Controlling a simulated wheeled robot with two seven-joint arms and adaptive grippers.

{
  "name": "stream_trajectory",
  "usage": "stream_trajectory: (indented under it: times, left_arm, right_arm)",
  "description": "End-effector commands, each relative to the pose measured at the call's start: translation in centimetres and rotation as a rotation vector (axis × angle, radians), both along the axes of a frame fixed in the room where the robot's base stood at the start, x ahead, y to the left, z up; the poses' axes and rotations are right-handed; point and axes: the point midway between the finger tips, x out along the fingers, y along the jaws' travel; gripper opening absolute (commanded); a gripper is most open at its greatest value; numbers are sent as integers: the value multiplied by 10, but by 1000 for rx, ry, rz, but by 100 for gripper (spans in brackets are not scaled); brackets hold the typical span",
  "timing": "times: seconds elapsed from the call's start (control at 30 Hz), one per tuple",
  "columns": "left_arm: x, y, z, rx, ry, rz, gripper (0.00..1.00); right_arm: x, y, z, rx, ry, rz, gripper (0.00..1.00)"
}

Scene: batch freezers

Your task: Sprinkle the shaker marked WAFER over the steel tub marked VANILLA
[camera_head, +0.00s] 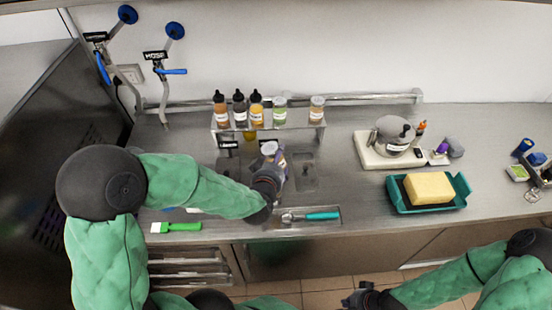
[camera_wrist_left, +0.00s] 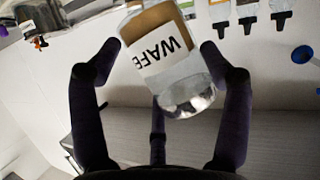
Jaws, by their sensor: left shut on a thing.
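My left gripper (camera_head: 270,172) is shut on the WAFER shaker, above the row of steel tubs in the counter. The shaker's pale cap (camera_head: 269,148) shows at the top in the head view. The left wrist view shows the shaker (camera_wrist_left: 172,62) between the fingers (camera_wrist_left: 160,60), with brown contents, a white label reading WAFE and a clear base. Steel tubs sit sunk in the counter, one at left (camera_head: 228,163) and one at right (camera_head: 306,178); the arm and shaker partly hide the middle. I cannot read which is VANILLA. My right gripper (camera_head: 360,298) is low at the front, beyond the counter edge.
A shelf (camera_head: 268,127) with several bottles and shakers stands behind the tubs. A scoop with a teal handle (camera_head: 322,215) lies in front, and a green scraper (camera_head: 176,227) lies left. A teal tray (camera_head: 398,204) with a yellow block and a scale (camera_head: 375,158) with a steel pot stand right.

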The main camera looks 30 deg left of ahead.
Motion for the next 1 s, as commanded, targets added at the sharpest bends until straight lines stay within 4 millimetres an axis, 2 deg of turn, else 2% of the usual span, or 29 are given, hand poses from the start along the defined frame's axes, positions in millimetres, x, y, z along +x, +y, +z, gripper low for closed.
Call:
stream_trajectory:
  times: [0.7,1.0]
  left_arm:
    - [0,0,9,178,67,0,44]
    - [0,0,9,223,84,0,44]
  right_arm:
    - [0,0,33,0,0,0,0]
    - [0,0,38,0,0,0,0]
